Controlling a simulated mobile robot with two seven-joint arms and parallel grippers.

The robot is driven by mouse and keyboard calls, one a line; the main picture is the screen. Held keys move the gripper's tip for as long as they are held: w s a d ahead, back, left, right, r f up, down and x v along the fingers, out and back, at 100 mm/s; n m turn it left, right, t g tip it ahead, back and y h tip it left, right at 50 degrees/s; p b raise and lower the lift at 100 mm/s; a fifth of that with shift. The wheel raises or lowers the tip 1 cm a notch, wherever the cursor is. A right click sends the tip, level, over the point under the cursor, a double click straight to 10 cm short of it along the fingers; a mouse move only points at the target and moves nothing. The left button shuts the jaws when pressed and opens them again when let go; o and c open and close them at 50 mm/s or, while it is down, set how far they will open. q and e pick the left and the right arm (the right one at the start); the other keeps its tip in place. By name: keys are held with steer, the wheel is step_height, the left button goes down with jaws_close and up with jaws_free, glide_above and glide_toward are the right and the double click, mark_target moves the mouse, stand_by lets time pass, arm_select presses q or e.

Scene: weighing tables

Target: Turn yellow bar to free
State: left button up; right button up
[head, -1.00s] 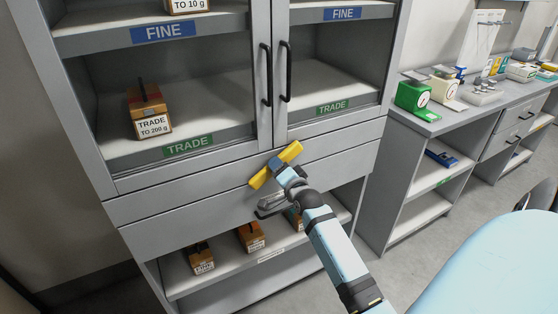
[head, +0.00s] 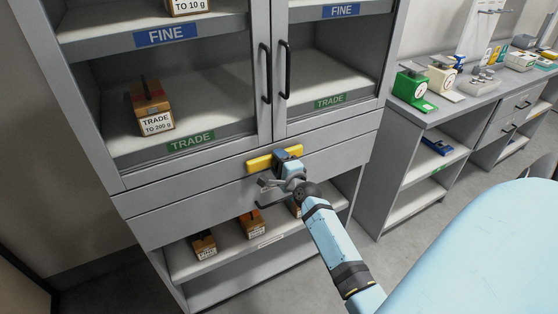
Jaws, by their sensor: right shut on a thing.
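The yellow bar (head: 260,163) is on the grey drawer front just below the cabinet's two glass doors. It lies nearly level, its right end a little higher than its left. My right gripper (head: 285,158) is shut on the yellow bar near its middle, and the fingers hide that part of it. My right arm comes up from the lower right. My left gripper is not in view.
Two black door handles (head: 266,74) stand upright above the bar. A lower open shelf (head: 220,264) holds several small wooden boxes. At the right, a bench (head: 440,112) carries green and cream scales. A pale blue surface fills the lower right.

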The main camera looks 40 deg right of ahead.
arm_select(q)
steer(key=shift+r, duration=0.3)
arm_select(e)
steer(key=o, duration=1.2)
steer(key=shift+f, duration=0.1)
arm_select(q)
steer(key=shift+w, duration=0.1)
arm_select(e)
steer(key=shift+s, duration=0.35)
arm_select(q)
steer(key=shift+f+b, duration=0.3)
steer(key=shift+b, duration=0.1)
arm_select(e)
steer(key=v, duration=1.3)
steer(key=shift+s, duration=0.1)
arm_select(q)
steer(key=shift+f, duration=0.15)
